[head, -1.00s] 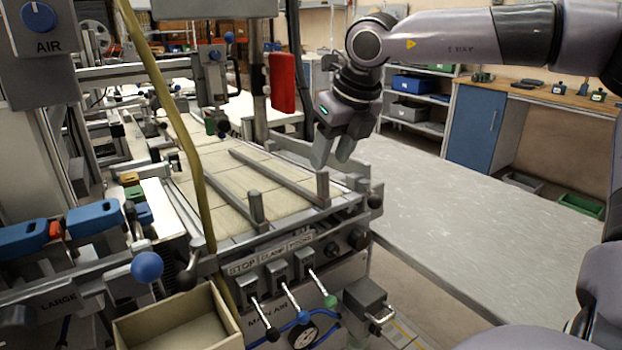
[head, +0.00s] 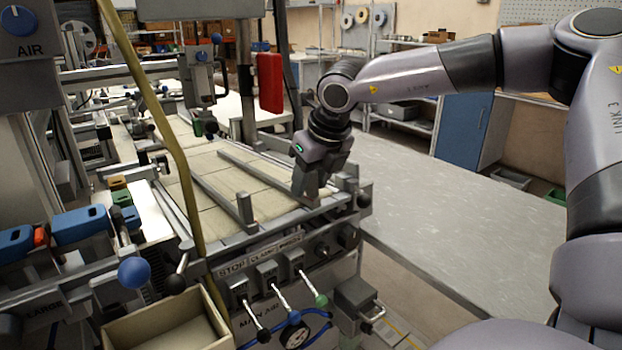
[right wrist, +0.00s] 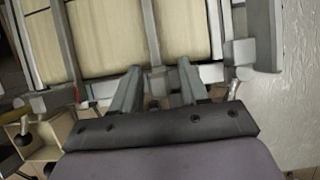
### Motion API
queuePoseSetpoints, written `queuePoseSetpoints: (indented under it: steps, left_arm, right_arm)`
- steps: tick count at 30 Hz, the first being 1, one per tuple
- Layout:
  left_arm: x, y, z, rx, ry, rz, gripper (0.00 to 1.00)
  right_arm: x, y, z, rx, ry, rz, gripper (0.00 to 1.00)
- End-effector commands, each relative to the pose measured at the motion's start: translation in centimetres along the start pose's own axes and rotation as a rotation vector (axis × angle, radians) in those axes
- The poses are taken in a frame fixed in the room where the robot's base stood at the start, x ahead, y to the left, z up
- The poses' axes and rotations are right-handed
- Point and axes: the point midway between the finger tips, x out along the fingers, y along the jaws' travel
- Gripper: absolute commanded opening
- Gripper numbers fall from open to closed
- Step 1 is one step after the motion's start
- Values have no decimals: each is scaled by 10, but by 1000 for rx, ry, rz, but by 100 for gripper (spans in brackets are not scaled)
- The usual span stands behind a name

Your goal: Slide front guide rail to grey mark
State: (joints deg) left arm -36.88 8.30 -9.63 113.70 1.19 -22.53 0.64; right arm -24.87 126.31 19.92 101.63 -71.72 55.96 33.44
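Two grey guide rails lie across the pale slabs of the machine bed: a right-hand one (head: 258,172) and a left-hand one (head: 210,192) with an upright end post. I cannot tell for sure which is the front guide rail. My right gripper (head: 306,198) is down at the near end of the right-hand rail and hides its end post. In the right wrist view the two fingers (right wrist: 158,82) stand apart on either side of a rail (right wrist: 152,40), with gaps showing. I cannot make out a grey mark. My left gripper is not in view.
Levers and a gauge (head: 294,335) sit on the machine front below the bed. A yellow hose (head: 160,110) hangs at left. An open bin (head: 165,325) is at the lower left. A red hanging block (head: 270,82) is behind the gripper. A grey tabletop (head: 440,210) at right is clear.

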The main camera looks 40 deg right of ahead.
Motion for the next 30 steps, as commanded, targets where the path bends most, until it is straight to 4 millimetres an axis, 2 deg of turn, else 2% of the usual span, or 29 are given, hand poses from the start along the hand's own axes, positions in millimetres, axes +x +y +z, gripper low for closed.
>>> queuePoseSetpoints:
  steps: [1, 3, 4, 10, 19, 29, 30]
  left_arm:
    - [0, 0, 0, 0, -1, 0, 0]
    - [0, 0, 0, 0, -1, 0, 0]
    - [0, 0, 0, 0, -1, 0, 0]
    - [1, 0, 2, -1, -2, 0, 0]
    - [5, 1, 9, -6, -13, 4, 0]
    - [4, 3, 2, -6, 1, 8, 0]
    - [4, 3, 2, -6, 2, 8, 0]
  right_arm:
    - [0, 0, 0, 0, 0, 0, 28]
    - [0, 0, 0, 0, 0, 0, 6]
    - [0, 0, 0, 0, 0, 0, 0]
    - [0, -5, 0, 4, 0, 0, 0]
    - [0, -56, 1, 5, -2, -2, 0]
    - [0, -61, 0, 1, -1, -1, 0]
    - [0, -61, 0, 1, -1, -1, 30]
